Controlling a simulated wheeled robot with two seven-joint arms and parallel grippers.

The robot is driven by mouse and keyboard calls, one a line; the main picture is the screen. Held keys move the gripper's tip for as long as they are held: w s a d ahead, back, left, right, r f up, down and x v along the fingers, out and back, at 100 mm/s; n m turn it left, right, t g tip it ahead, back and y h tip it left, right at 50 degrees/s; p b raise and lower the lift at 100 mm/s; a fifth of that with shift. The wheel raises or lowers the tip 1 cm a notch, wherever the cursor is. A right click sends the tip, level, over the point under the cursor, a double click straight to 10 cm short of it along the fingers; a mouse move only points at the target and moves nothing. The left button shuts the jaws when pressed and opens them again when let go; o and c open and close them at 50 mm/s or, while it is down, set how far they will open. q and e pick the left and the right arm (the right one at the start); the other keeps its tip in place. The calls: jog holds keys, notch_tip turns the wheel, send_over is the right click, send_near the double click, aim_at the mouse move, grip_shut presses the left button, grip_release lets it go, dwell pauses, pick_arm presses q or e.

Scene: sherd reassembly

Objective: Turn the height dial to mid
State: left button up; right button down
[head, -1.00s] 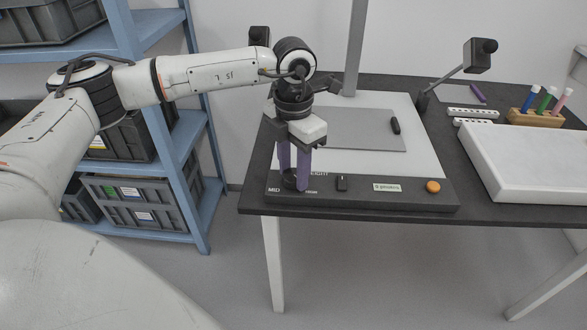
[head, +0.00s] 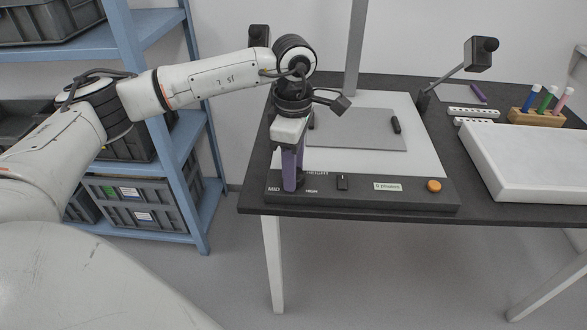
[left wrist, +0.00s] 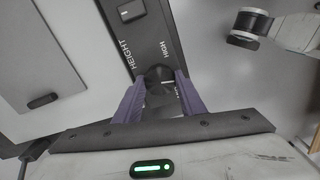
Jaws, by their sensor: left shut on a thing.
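The height dial (left wrist: 159,78) is a dark round knob on the front strip of the dark stand base (head: 360,195). In the left wrist view it sits between my purple fingers, with the words HEIGHT and HIGH beside it. My left gripper (head: 291,187) points down from above and is shut on the dial; its fingers also show in the left wrist view (left wrist: 159,93). In the head view the fingers mostly hide the dial, with MID printed to its left and HIGH to its right. I cannot tell surely where the dial's mark points.
A grey mat (head: 365,130) lies behind. A white slab (head: 535,165) and a wooden rack of coloured markers (head: 536,117) stand at right.

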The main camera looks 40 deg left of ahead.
pick_arm(q)
jog(key=m, duration=0.5)
jog(key=shift+b, duration=0.3)
jog(key=shift+m, duration=2.2)
jog(key=o, duration=1)
jog(key=shift+o, duration=0.2)
notch_tip(320, 180, up, 10)
jog(key=shift+r, duration=0.2)
